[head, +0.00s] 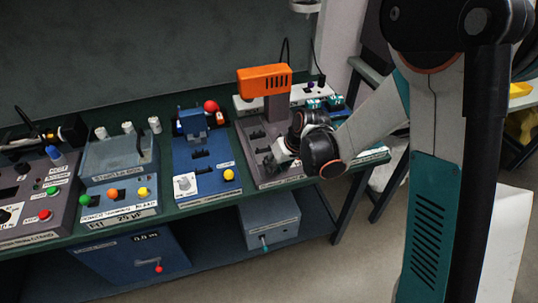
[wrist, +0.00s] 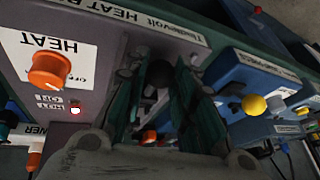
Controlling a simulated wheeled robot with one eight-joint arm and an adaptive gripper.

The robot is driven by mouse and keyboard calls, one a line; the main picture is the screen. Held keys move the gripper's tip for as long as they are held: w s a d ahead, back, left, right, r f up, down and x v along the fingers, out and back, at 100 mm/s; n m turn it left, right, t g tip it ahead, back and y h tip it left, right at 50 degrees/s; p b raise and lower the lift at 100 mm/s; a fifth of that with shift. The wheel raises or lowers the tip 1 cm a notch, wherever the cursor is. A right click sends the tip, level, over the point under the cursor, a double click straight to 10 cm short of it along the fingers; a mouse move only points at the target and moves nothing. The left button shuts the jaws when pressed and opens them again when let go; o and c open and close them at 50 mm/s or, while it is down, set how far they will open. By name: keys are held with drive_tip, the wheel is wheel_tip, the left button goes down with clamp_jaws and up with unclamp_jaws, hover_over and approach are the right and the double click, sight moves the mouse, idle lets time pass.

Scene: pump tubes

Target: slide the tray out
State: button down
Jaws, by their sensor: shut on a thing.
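The grey heat-block machine (head: 257,181) with an orange head (head: 264,79) stands on the bench. Dark slotted parts show on its deck, but I cannot tell the tray's outline, as my gripper hides part of the front. My gripper (head: 272,161) reaches down to the machine's front from the right. In the wrist view, its two dark green fingers (wrist: 162,88) are closed around a dark round knob (wrist: 160,73) in front of the grey panel. The knob's link to the tray is hidden.
A blue device (head: 205,165) stands close left of the machine. The bench's front edge (head: 215,204) is near, with open floor before it.

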drive_tip(key=s, duration=0.3)
drive_tip(key=shift+d, duration=0.4)
drive_tip(key=shift+w, duration=0.1)
drive_tip(key=c, duration=1.3)
unclamp_jaws()
drive_tip(key=shift+r, duration=0.1)
drive_tip(key=v, duration=1.2)
